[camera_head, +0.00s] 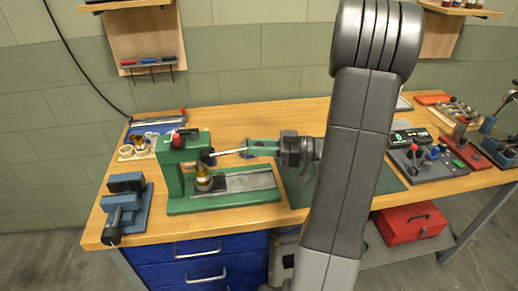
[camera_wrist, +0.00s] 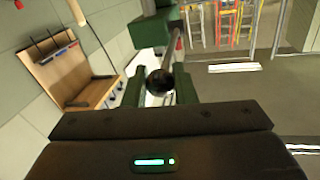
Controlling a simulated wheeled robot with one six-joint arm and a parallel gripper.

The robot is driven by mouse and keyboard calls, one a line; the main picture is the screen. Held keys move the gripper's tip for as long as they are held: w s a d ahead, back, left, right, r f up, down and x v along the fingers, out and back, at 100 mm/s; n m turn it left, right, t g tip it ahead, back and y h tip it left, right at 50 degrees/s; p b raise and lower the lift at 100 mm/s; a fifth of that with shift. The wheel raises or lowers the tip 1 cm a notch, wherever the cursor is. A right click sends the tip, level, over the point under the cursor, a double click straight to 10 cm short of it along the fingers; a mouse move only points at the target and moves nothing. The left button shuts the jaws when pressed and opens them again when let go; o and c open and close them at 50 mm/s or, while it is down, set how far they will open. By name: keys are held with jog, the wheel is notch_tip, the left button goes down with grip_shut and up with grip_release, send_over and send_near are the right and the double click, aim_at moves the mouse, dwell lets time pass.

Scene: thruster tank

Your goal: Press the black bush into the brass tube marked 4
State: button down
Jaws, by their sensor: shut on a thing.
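A green lever press (camera_head: 172,178) stands at the left of the bench. A brass tube (camera_head: 202,170) stands upright under its ram, on a dark round seat (camera_head: 206,185). I cannot read a number on the tube, and I cannot make out the black bush clearly. My gripper (camera_head: 248,149) reaches in from the right, level with the press head. Its green fingers (camera_wrist: 159,84) are shut on the black ball knob (camera_wrist: 160,81) of the press lever. The lever's thin metal rod (camera_head: 229,152) runs from the press head to my fingers.
A blue vise (camera_head: 127,205) sits at the front left. A dark green mat (camera_head: 298,190) lies right of the press. A grey control box (camera_head: 428,165) stands further right.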

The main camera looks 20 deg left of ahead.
jog(key=shift+f+b, duration=0.4)
jog(key=shift+b, duration=0.55)
jog(key=c, duration=1.2)
grip_release()
jog(key=shift+c, duration=0.2)
jog(key=shift+r, duration=0.1)
jog(key=b+v, duration=0.2)
jog(key=v, duration=1.2)
